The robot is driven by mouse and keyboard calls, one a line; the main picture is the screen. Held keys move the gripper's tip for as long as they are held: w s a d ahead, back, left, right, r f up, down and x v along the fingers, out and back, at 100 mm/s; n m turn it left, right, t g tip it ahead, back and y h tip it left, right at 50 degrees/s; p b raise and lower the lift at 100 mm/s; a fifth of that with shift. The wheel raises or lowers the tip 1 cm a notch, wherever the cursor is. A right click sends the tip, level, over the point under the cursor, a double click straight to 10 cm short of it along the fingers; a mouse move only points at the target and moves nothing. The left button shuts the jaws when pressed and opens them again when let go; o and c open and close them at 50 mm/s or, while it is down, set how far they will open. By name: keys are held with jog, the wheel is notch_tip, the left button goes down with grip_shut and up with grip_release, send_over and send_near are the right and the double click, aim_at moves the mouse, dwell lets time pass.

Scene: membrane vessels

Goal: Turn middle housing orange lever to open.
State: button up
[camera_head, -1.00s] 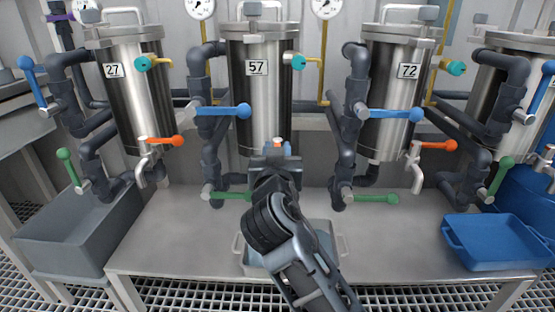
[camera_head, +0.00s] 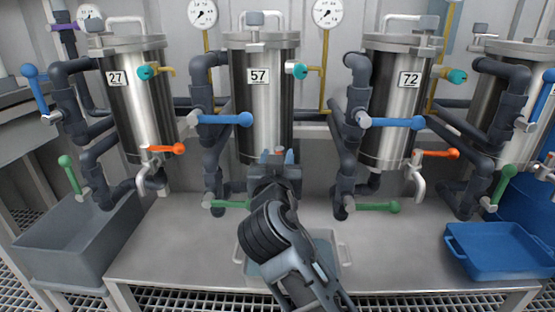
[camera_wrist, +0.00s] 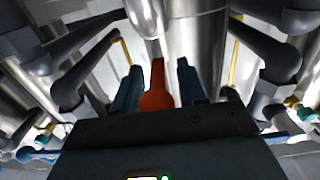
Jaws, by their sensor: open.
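The middle housing (camera_head: 263,110) is a steel cylinder labelled 57. Its orange lever (camera_wrist: 157,88) shows in the wrist view, pointing toward the camera between my two blue-grey fingers, with a gap to each side. My gripper (camera_head: 277,157) is open in front of the housing's lower end. It also shows in the wrist view (camera_wrist: 158,80), with one finger on each side of the lever. In the head view my gripper hides most or all of this lever and its outlet.
Housing 57 also has a blue lever (camera_head: 226,119) and a green lever (camera_head: 230,205) at the left. Housings 27 (camera_head: 140,105) and 72 (camera_head: 395,105) stand on either side with their own levers. A grey-blue tray (camera_head: 343,250) lies below my arm; a blue tray (camera_head: 500,265) is at right.

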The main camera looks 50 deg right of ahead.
jog(key=p+v, duration=0.1)
jog(key=v, duration=0.6)
jog(key=shift+s+a, duration=0.2)
jog(key=shift+a, duration=0.05)
jog(key=s+a+f+n+t+y, duration=0.2)
jog(key=s+a+f+n+y, duration=0.5)
jog(key=s+a+f+y, duration=0.5)
jog(key=s+r+n+t+y, duration=0.1)
jog(key=s+n+y, duration=0.15)
jog(key=s, duration=1.85)
notch_tip(320, 180, up, 30)
jog(key=p, duration=2.9)
jog(key=shift+s+a+r+h+p, duration=0.15)
jog(key=shift+s+a+h+p, duration=0.15)
jog(key=shift+h, duration=0.15)
